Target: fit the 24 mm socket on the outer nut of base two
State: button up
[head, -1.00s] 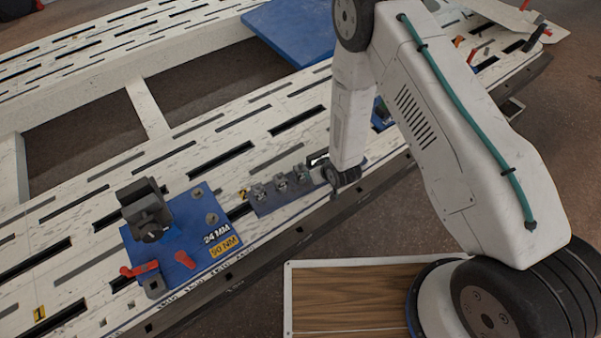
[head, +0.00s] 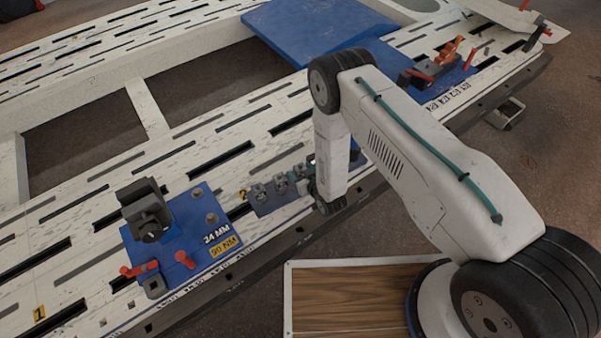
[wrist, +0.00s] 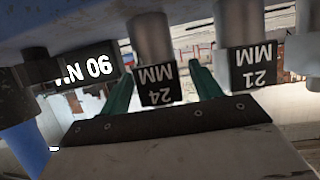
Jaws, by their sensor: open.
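The socket rack (head: 262,197) stands on the bench near the yellow 2 marker, left of my wrist. In the wrist view the 24 mm socket (wrist: 152,38) hangs in the picture with its black 24 MM label. My gripper (wrist: 161,74) is open, with one green finger on each side of that label; I cannot tell whether they touch it.
The 21 mm socket (wrist: 236,25) is close to the right finger. Red handles (head: 139,268) stick up at the plate's front left. Another blue plate with an orange clamp (head: 450,52) lies at the far right. A wood-topped tray (head: 290,300) is below the bench edge.

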jog(key=shift+x, duration=1.1)
jog(key=c, duration=1.2)
